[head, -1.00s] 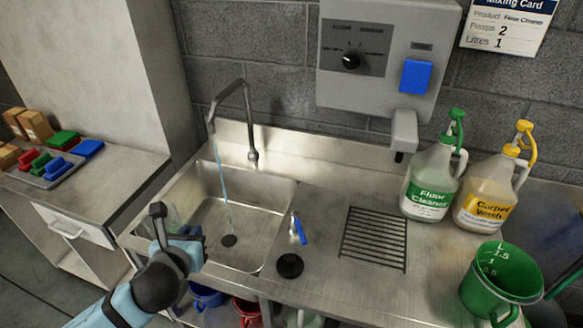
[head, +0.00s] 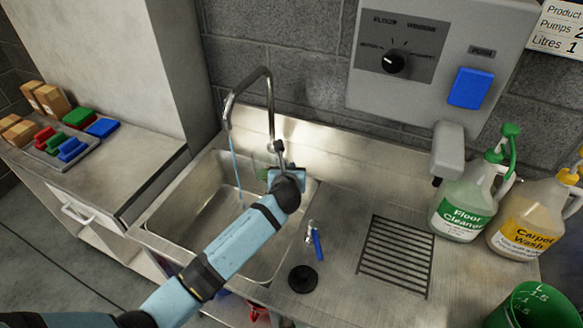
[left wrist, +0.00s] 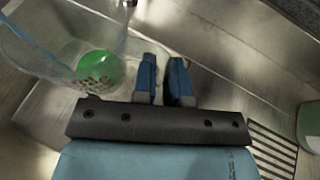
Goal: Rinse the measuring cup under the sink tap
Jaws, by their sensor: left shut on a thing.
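The clear measuring cup (left wrist: 45,50) shows large at upper left of the left wrist view, with green liquid or residue (left wrist: 98,67) and small red marks low in it. In the head view it is mostly hidden behind my left gripper (head: 283,168); a green patch shows. In the wrist view my left gripper (left wrist: 166,78) is shut on the cup, its blue fingers beside the cup's wall. The gripper is over the right rear of the sink basin (head: 185,203). The tap (head: 270,100) runs a thin stream of water (head: 236,165), left of the gripper and cup.
A blue-handled valve (head: 315,240), a black stopper (head: 303,279) and a drain grate (head: 395,255) lie right of the basin. A dispenser (head: 430,60) hangs above. Floor cleaner (head: 462,210) and carpet wash (head: 525,230) jugs and a green container (head: 535,308) stand at right.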

